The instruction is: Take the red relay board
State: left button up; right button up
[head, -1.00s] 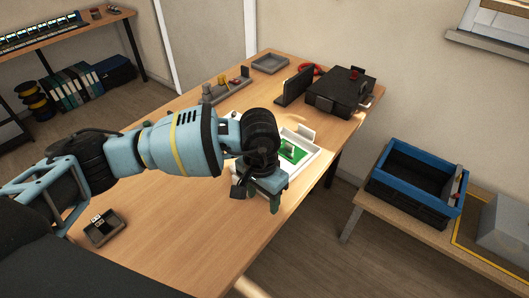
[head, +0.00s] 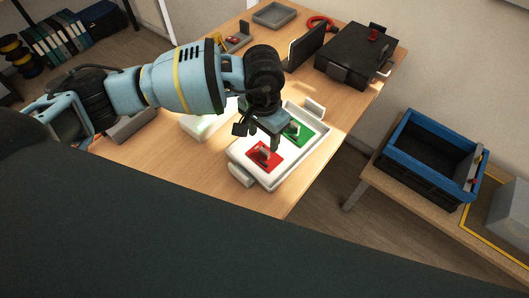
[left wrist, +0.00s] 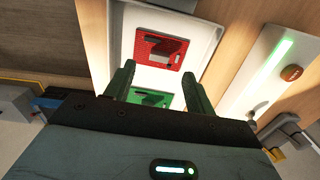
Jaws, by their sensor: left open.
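The red relay board (head: 264,155) lies in the near half of a white tray (head: 284,174) on the wooden table. It also shows in the left wrist view (left wrist: 160,50), ahead of the fingers, with a grey part on it. A green board (head: 298,132) lies beside it in the tray's far half; the left wrist view shows it (left wrist: 150,98) between the fingers. My left gripper (head: 269,139) is open and empty, above the tray near the green board. The red board is apart from the fingers. My right gripper is not in view.
A lit white device (head: 209,120) stands left of the tray. A black case (head: 357,54) and an upright dark panel (head: 306,46) stand farther back. A blue-rimmed crate (head: 432,155) sits on a side bench at right. The table front is clear.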

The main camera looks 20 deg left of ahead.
aim_at(265, 150)
pick_arm(q)
jog(key=shift+f, duration=0.55)
jog(key=shift+w+f, duration=0.1)
jog(key=shift+f, duration=0.35)
notch_tip(265, 150, down, 4)
jog(key=shift+w+d+r+p, duration=0.1)
jog(key=shift+w+r+p, duration=0.05)
jog(key=shift+r+p, duration=0.15)
jog(key=shift+f, duration=0.55)
jog(key=shift+c, duration=0.7)
jog(key=c, duration=0.9)
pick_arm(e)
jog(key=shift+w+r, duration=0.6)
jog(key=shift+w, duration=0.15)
pick_arm(q)
jog(key=shift+r, duration=0.15)
